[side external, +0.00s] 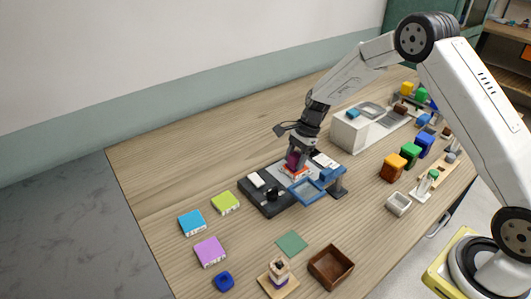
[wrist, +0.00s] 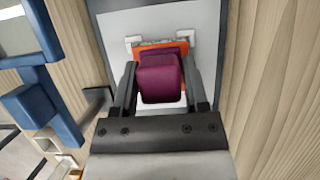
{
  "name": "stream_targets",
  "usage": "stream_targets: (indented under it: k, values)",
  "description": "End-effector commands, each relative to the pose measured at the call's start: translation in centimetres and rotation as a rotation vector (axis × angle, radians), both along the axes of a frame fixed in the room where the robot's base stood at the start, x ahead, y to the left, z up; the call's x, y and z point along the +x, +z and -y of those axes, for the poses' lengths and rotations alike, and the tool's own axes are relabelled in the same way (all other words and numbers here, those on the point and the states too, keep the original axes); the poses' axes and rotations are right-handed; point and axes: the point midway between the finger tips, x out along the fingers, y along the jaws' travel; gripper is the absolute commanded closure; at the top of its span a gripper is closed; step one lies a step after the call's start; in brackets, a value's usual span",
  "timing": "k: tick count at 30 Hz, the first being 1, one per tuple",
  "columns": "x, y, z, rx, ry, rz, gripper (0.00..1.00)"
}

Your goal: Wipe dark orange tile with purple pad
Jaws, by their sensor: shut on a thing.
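The purple pad (wrist: 160,80) is a dark magenta block held between the two fingers of my gripper (wrist: 159,88). In the side view the pad (side external: 292,159) is below my gripper (side external: 298,149), over the dark orange tile (side external: 296,174). In the wrist view the tile (wrist: 143,55) lies between white corner pieces on a light grey plate (wrist: 210,25). A greyish patch shows along the tile's far edge. The pad covers much of the tile, and I cannot tell whether they touch.
The plate sits on a dark base (side external: 284,205) with a blue frame (side external: 307,191) beside the tile. Lime (side external: 225,202), blue (side external: 192,222) and purple (side external: 210,251) tiles lie at left. A white box unit (side external: 350,133) stands behind right. A brown tray (side external: 331,267) is in front.

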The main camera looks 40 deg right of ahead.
Motion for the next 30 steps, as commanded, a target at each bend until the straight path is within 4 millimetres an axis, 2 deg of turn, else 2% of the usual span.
stream_targets:
  k: [12,14,16,30]
  values:
    - [0.0,-0.1,3.9,-0.001,-0.001,-0.001,0.98]
    - [0.0,0.4,3.7,-0.001,0.001,0.000,0.98]
    - [0.1,2.4,3.7,-0.002,0.000,0.004,0.98]
    - [0.0,6.4,3.7,-0.001,0.001,0.003,0.98]
